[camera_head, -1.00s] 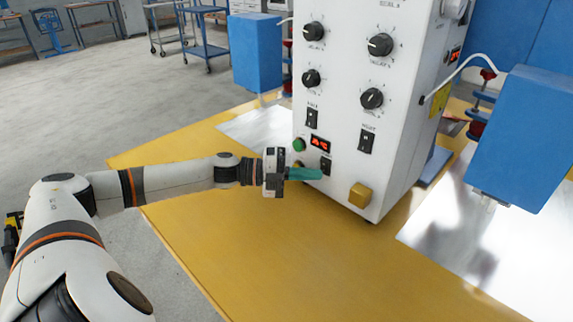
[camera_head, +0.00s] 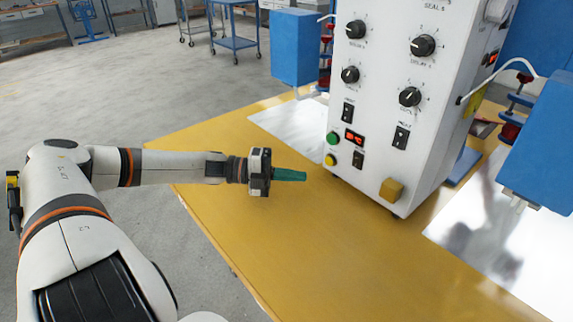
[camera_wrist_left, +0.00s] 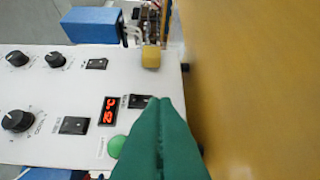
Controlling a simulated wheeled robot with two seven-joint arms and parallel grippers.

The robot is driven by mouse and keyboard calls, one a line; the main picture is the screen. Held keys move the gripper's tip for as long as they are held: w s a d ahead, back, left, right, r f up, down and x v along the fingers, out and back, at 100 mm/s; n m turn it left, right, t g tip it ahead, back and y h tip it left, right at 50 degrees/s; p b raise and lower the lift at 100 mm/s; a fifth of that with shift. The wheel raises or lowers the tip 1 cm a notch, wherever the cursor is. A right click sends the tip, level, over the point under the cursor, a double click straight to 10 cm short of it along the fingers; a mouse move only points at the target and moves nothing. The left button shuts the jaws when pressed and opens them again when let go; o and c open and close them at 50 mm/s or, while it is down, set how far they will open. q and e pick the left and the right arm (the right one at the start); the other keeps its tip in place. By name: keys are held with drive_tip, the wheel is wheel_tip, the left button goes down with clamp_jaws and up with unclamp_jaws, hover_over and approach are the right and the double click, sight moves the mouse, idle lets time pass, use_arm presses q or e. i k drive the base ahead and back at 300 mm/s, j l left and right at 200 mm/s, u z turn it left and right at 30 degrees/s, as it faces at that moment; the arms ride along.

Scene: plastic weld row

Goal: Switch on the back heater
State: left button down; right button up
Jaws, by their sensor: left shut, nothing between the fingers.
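The white machine (camera_head: 375,160) stands on the yellow table, its front panel carrying rocker switches. A left rocker (camera_head: 348,111) and a right rocker (camera_head: 401,137) sit below the knobs, with a lower rocker (camera_head: 358,157) under the red display (camera_head: 354,137). Their labels and positions are too small to read surely. In the left wrist view the panel appears turned, with the lower rocker (camera_wrist_left: 140,101), left rocker (camera_wrist_left: 73,125) and right rocker (camera_wrist_left: 96,63). My left gripper (camera_head: 304,176), with teal fingers, is shut and empty, left of the panel's lower part, apparently clear of it. My right gripper is not seen.
A yellow block (camera_head: 391,190) juts from the lower front. Blue units (camera_head: 540,135) and bright metal sheets flank the machine. The table (camera_head: 260,225) is clear in front.

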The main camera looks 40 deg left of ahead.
sight(400, 138)
drive_tip(key=k, duration=1)
